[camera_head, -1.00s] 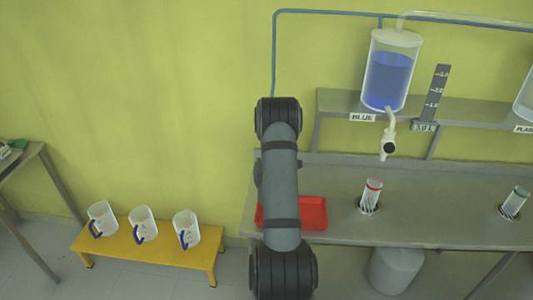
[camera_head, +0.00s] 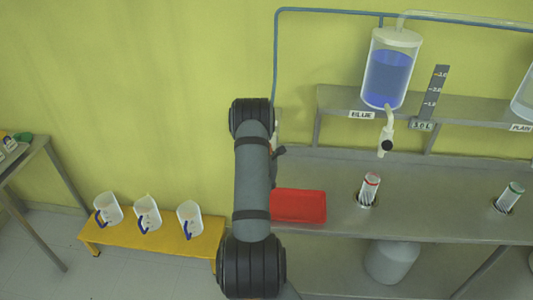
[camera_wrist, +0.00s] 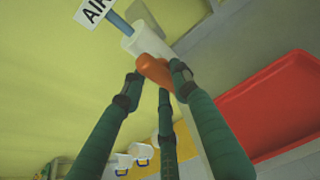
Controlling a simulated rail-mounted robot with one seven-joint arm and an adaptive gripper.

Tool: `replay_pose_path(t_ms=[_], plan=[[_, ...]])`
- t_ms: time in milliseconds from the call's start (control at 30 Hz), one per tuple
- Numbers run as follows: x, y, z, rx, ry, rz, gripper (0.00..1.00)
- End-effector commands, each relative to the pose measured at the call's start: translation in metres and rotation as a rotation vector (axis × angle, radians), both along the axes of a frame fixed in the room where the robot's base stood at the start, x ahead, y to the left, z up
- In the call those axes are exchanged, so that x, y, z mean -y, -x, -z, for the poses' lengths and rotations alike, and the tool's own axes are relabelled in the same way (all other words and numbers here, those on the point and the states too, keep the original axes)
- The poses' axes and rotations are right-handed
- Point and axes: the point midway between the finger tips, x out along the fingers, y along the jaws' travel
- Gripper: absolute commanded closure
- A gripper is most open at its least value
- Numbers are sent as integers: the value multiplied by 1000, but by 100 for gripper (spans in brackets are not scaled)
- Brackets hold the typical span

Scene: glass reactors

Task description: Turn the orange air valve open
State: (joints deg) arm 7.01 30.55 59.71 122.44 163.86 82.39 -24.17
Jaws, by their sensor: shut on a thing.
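The orange air valve (camera_wrist: 153,69) shows in the wrist view as an orange handle on a white fitting (camera_wrist: 146,42), below a blue pipe and a white sign reading "AIR" (camera_wrist: 93,11). My gripper (camera_wrist: 156,76) has its dark green fingers around the handle, with dark tips against its sides and one finger below. It is shut on the handle. Part of the handle is hidden by the fingertips. In the head view my arm covers the valve and most of the gripper.
A red tray (camera_head: 299,206) lies on the grey bench (camera_head: 420,215), right of my arm. A tank of blue liquid (camera_head: 388,78) stands on the shelf above. Two capped tubes (camera_head: 369,190) sit in the bench. Three jugs (camera_head: 147,214) stand on a low yellow table (camera_head: 204,246).

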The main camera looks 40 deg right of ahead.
Motion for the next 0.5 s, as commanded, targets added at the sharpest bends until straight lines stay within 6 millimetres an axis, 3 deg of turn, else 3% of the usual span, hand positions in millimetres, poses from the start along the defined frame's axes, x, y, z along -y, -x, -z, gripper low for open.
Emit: replay_pose_path(t_ms=[300,333,500], plan=[[0,-3,-4,5,10,-5,97],[0,-3,-4,5,10,-5,70],[0,-3,-3,4,7,-4,60]])
